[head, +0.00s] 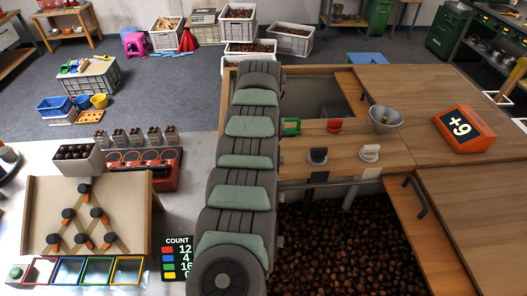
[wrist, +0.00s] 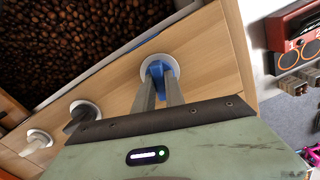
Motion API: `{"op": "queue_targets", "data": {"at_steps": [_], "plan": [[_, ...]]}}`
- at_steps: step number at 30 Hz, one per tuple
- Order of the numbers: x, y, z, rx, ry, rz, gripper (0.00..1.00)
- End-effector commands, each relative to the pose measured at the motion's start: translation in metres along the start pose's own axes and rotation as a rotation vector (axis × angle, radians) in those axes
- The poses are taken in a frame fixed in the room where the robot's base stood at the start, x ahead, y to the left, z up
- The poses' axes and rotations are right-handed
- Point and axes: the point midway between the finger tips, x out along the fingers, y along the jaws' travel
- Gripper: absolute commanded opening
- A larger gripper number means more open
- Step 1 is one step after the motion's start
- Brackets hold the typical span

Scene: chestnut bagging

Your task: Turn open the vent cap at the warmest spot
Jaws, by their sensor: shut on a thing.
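In the wrist view, my gripper (wrist: 160,76) is shut on the blue vent cap (wrist: 155,68), which sits on a round white base on the wooden panel. The black vent cap (wrist: 82,112) and the white vent cap (wrist: 38,141) stand in a row beside it. My arm hides the blue cap and my gripper there. A green knob (head: 291,127) and a red knob (head: 334,125) are on the wooden top.
The bin of chestnuts (head: 345,245) lies in front of the panel. A count board (head: 177,258) and a wooden peg board (head: 86,213) stand left of my arm.

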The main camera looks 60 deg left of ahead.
Motion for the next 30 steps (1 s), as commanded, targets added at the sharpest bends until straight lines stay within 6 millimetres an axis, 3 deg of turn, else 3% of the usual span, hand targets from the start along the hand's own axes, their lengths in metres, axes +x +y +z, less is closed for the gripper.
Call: {"op": "queue_targets", "data": {"at_steps": [13, 30], "plan": [[-0.0003, 0.0001, -0.0002, -0.231, 0.001, 0.0, 0.0], [-0.0001, 0.0001, 0.0, -0.266, 0.0, 0.0, 0.0]]}}
